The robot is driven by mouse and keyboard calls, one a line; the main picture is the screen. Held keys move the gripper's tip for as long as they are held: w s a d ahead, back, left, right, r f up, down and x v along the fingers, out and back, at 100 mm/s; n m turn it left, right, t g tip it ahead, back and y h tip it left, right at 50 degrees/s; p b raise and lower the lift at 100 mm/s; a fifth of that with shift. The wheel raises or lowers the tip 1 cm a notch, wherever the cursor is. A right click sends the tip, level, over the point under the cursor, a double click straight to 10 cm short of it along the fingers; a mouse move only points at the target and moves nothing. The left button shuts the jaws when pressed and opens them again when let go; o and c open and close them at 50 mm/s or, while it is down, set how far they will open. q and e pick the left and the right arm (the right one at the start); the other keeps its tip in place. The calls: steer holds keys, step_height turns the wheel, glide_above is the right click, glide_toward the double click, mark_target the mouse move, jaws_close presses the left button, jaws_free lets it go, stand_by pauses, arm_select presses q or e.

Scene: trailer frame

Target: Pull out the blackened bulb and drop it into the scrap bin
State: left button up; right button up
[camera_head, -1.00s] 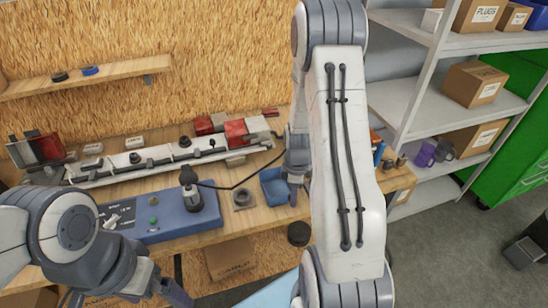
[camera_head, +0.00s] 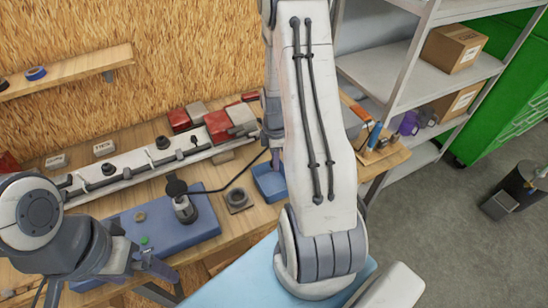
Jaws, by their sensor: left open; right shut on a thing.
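My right arm fills the middle of the view. My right gripper (camera_head: 276,155) is mostly hidden behind it, at the far edge of a small blue open tray (camera_head: 268,184) on the bench. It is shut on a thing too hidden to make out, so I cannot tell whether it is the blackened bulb. No bulb shows clearly. My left gripper (camera_head: 108,284) is open and empty at the lower left, in front of the bench. A dark bin (camera_head: 515,186) stands on the floor at the right; I see no label marking it as the scrap bin.
A long grey light bar (camera_head: 130,170) with red blocks lies along the back of the bench. A blue test box (camera_head: 160,222) with a black plug and cable stands before it. Grey shelving (camera_head: 425,78) and a green cabinet (camera_head: 515,90) stand right, with open floor before them.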

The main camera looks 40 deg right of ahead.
steer(key=shift+w+a+f+b, duration=0.1)
steer(key=shift+f+b, duration=0.15)
steer(key=shift+f, duration=0.15)
steer(key=shift+w+a+f+b, duration=0.1)
steer(key=shift+f+b, duration=0.15)
steer(key=shift+f, duration=0.1)
steer(key=shift+s+f+b, duration=0.1)
steer(key=shift+f+b, duration=2.9)
steer(key=shift+f, duration=0.9)
steer(key=shift+f, duration=0.1)
steer(key=o, duration=1.4)
steer(key=shift+r+p, duration=2.85)
steer(key=shift+r, duration=0.7)
